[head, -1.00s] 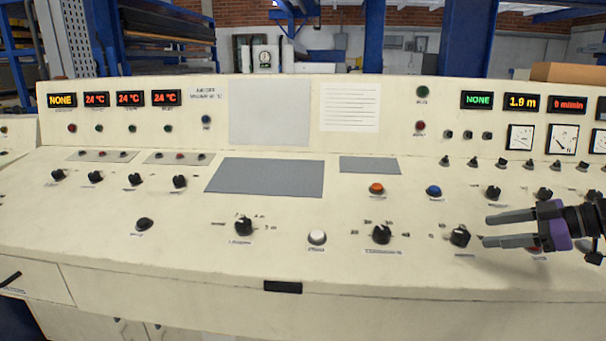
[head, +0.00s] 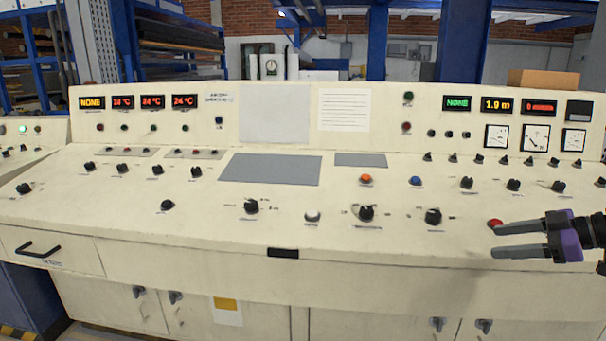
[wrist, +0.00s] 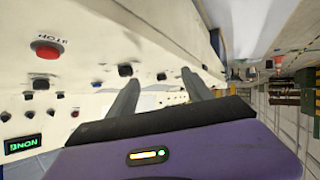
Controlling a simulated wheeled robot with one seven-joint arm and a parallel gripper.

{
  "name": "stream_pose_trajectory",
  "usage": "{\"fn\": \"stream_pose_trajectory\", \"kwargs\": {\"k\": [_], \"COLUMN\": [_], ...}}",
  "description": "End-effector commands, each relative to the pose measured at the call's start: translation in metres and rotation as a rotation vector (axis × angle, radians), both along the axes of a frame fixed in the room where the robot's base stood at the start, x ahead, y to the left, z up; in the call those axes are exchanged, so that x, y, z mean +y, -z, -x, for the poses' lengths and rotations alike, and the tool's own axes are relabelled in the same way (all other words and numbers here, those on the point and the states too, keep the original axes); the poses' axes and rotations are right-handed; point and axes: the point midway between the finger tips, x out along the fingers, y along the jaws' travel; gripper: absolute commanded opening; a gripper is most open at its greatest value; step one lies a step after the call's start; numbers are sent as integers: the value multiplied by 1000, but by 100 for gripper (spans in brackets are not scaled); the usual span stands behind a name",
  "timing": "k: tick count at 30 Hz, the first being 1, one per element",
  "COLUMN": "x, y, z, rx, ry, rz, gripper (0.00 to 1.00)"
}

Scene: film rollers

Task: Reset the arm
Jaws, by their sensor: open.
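My gripper (head: 494,241), with grey fingers and a purple body, is at the right side in the head view, over the front right part of the cream control console (head: 180,239). Its fingers are apart, point left and hold nothing. A red button (head: 495,223) shows just above the upper finger in the head view. In the wrist view the two fingers (wrist: 160,93) are spread with nothing between them. A red button with a STOP label (wrist: 46,49) shows at the upper left there.
The console carries black knobs (head: 433,216), an orange button (head: 366,179), a blue button (head: 416,181) and a white button (head: 312,215). Displays and gauges (head: 535,137) line its raised back panel. Cabinet doors (head: 250,316) are below. Open floor shows at the right in the wrist view (wrist: 285,130).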

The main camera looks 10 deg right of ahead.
Motion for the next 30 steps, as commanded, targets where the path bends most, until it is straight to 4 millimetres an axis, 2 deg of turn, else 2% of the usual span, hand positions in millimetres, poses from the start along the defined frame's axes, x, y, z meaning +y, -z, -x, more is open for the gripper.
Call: {"fn": "stream_pose_trajectory", "kwargs": {"k": [8, 14, 17, 20, 23, 27, 30], "x": [-19, -47, -63, -77, -85, -87, -80], "y": [-10, -32, -36, -31, -19, 10, 36], "z": [-18, -34, -39, -43, -44, -41, -33], "rx": [9, -35, -60, -88, -116, -161, -200], "ry": [158, 333, 437, 546, 659, 803, 902], "rz": [-67, -83, -99, -122, -150, -193, -226], "gripper": [59, 59, 59, 59, 59, 59, 59]}}
